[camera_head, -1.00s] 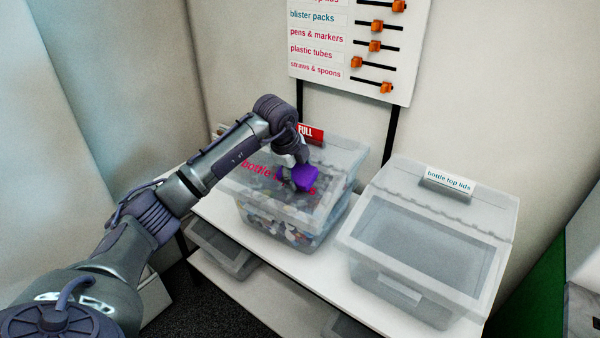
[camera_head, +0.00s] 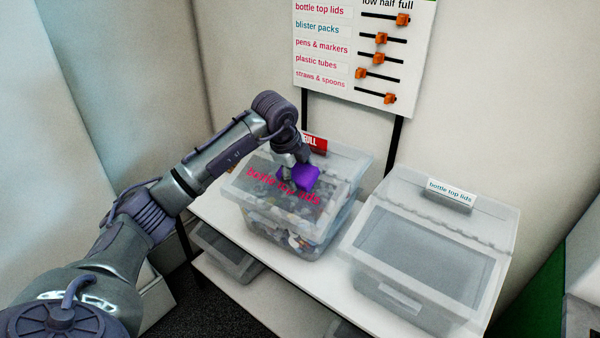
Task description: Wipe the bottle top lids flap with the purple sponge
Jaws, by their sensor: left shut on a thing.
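The purple sponge (camera_head: 307,177) is held in my left gripper (camera_head: 296,174), which is shut on it. The sponge is over the flap (camera_head: 262,189) of the full bin, at its upper right part. I cannot tell whether it touches the flap. The flap is clear, with pink lettering "bottle top lids" (camera_head: 283,187) across it; part of the lettering is near the sponge. The bin (camera_head: 290,228) below holds many small mixed pieces. My right gripper is not in view.
A red "FULL" sign (camera_head: 314,141) stands behind the bin. An empty clear bin (camera_head: 420,255) labelled "bottle top lids" (camera_head: 451,191) stands to the right on the white table (camera_head: 335,290). A board with orange sliders (camera_head: 381,38) hangs above. Clear bins (camera_head: 228,252) sit on a lower shelf.

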